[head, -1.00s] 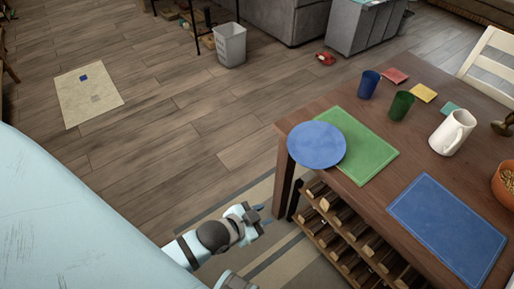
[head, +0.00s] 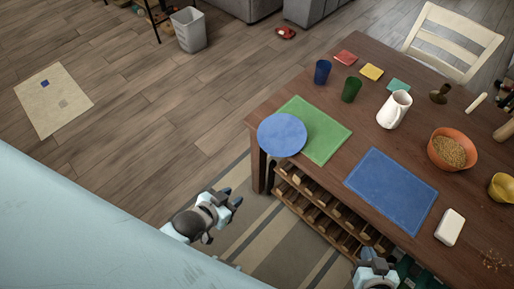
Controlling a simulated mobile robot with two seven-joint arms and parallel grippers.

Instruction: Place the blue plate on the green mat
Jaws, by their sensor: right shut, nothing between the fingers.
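The blue plate (head: 281,134) lies at the table's near-left corner. It covers the left part of the green mat (head: 325,138) and juts past the table edge. The rest of the mat lies bare and flat to its right. My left gripper (head: 231,196) is below and left of the plate, off the table and apart from it. Its two fingertips show a gap, with nothing between them. My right gripper (head: 381,262) is at the bottom edge of the view, near the table's front side, shut and empty; its arm is mostly out of view.
A blue mat (head: 391,192) lies on the table (head: 330,178). Blue cup (head: 322,72), green cup (head: 351,89), white pitcher (head: 394,110) and orange bowl (head: 452,149) stand further back. A bottle rack (head: 318,212) is under the table.

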